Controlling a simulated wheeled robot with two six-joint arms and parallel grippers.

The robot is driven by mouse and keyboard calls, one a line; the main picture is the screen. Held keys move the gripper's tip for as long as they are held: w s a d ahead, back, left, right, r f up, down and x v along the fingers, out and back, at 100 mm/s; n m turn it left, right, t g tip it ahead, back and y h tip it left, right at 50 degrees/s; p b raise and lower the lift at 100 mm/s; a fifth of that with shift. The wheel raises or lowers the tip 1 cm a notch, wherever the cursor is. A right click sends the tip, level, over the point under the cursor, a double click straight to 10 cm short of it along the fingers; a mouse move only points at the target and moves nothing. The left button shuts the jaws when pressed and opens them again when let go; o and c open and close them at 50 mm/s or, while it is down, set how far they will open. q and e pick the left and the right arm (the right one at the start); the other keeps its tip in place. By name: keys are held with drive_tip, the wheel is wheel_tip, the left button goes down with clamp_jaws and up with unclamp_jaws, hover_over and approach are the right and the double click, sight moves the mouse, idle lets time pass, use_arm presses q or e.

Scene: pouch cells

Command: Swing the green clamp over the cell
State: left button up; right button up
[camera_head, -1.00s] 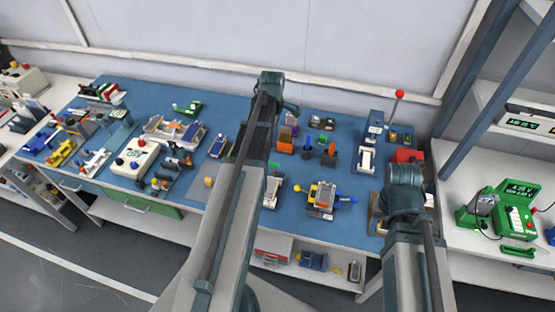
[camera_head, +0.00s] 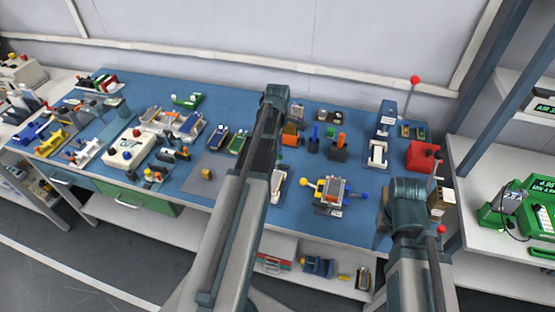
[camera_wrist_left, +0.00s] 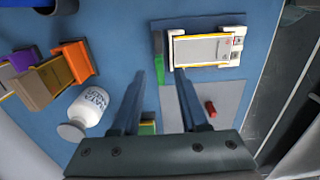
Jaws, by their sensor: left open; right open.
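In the left wrist view, a silver flat cell (camera_wrist_left: 203,49) with yellow edges lies in a white fixture (camera_wrist_left: 238,40). The fixture also shows beside my left arm in the head view (camera_head: 278,184). My left gripper (camera_wrist_left: 167,75) is open and empty, its fingers pointing toward the near side of this fixture. I cannot tell which green part is the clamp. In the head view my left arm hides its gripper. My right gripper is hidden behind its own arm.
A red piece (camera_wrist_left: 210,108) lies on a grey plate. In the head view, a fixture with yellow and blue knobs (camera_head: 331,192) stands between my arms.

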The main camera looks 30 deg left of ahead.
use_arm(q)
drive_tip(key=shift+f+b, duration=0.4)
drive_tip(key=shift+f, duration=0.5)
drive_tip(key=shift+r, duration=0.1)
clamp_jaws()
